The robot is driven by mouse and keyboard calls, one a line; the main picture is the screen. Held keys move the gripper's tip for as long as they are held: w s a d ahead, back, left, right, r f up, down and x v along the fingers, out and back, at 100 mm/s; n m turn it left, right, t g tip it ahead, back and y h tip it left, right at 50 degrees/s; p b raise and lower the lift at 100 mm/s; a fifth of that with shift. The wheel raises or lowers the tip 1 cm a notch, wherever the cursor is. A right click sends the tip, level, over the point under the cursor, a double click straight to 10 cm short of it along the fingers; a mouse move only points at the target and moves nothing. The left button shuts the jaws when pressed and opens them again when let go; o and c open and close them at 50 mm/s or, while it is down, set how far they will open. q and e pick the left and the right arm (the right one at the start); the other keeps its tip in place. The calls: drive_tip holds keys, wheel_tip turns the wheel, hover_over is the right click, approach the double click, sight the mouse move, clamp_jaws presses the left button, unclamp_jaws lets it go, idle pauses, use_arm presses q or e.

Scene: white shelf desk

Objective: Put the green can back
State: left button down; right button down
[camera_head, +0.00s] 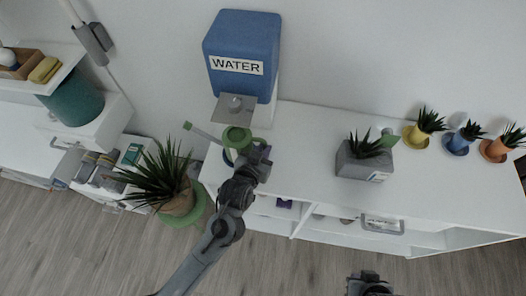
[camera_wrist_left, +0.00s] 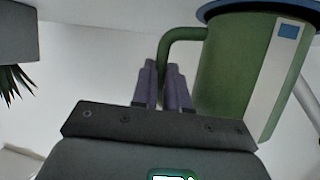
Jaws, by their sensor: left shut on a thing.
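The green can (camera_head: 237,138) is a watering can near the left end of the white shelf desk, under the water dispenser. In the left wrist view the green can (camera_wrist_left: 238,75) shows a curved handle, a white stripe with a blue square and a dark blue rim. My left gripper (camera_head: 258,153) is at the can's right side, and its fingers (camera_wrist_left: 163,85) are shut on the handle. Whether the can's base touches the desk cannot be told. My right gripper (camera_head: 370,284) shows only partly at the bottom edge, away from the can, and its fingers are unclear.
The blue water dispenser (camera_head: 241,58) stands behind the can. A grey planter (camera_head: 363,163) stands mid-desk, with yellow (camera_head: 416,137), blue (camera_head: 457,144) and orange (camera_head: 495,150) pots to the right. A large potted plant (camera_head: 178,201) stands on the floor at left. The desk between can and planter is clear.

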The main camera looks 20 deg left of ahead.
use_arm(q)
drive_tip(key=shift+f, duration=0.1)
drive_tip(key=c, duration=1.6)
unclamp_jaws()
drive_tip(key=shift+f, duration=0.1)
drive_tip(key=o, duration=0.5)
drive_tip(key=shift+c, duration=0.2)
drive_tip(key=shift+s+r, duration=0.2)
drive_tip(key=shift+r, duration=0.1)
drive_tip(key=d+p+v, duration=0.1)
drive_tip(key=p+v, duration=0.2)
drive_tip(key=v, duration=0.8)
drive_tip(key=s+a+f+g, duration=0.3)
drive_tip(key=s+a+g, duration=0.2)
drive_tip(key=s, duration=0.2)
drive_tip(key=s+a+f+m+g, duration=0.1)
drive_tip(key=s+a+f+g, duration=0.3)
drive_tip(key=s, duration=0.4)
drive_tip(key=shift+s+a+f+g+y, duration=0.2)
drive_tip(key=shift+s+a+g+y, duration=0.15)
drive_tip(key=shift+g+y, duration=0.05)
